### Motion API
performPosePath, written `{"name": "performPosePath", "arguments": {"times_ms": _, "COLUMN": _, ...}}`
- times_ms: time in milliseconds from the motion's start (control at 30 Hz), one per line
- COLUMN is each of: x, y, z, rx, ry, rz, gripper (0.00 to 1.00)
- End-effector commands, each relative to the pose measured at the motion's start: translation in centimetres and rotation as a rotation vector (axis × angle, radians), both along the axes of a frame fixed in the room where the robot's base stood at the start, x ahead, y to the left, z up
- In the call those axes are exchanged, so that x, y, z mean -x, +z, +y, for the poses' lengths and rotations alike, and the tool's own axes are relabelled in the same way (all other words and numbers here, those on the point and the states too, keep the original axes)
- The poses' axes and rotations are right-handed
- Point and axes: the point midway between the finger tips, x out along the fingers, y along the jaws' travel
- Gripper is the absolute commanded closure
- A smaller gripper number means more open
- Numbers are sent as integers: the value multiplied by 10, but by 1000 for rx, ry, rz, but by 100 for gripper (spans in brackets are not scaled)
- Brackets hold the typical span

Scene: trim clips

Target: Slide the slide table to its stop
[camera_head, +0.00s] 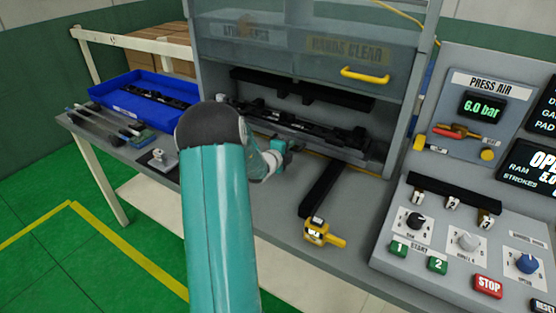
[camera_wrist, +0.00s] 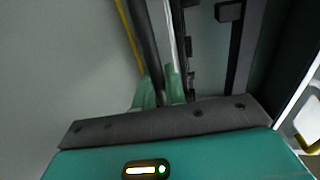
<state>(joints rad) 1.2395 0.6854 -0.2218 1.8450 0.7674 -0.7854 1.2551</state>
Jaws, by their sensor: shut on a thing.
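The slide table (camera_head: 325,132) is a dark fixture-bearing table in the press opening, under the raised clear guard. A black rail (camera_head: 322,187) runs from it toward the front edge of the bench. My gripper (camera_head: 282,148) is at the table's front edge, partly hidden behind my teal arm. In the wrist view my gripper's green fingers (camera_wrist: 160,88) are close together on a dark bar (camera_wrist: 146,50), which appears to be part of the slide table. The exact grip is small and partly hidden.
A yellow latch (camera_head: 322,234) sits at the rail's front end. The guard has a yellow handle (camera_head: 365,75). A blue tray (camera_head: 147,97) with black parts stands at left. A control panel (camera_head: 455,240) with buttons and knobs is at right.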

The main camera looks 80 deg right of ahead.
Motion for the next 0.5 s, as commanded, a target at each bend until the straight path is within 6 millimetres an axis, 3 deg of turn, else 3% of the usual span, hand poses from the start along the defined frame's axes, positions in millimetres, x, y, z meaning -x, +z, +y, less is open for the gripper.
{"name": "performPosePath", "arguments": {"times_ms": 200, "x": 17, "y": 1, "z": -39, "rx": 3, "ry": 0, "rz": 1, "gripper": 100}}
{"name": "performPosePath", "arguments": {"times_ms": 500, "x": 25, "y": 1, "z": -61, "rx": 3, "ry": 1, "rz": 0, "gripper": 100}}
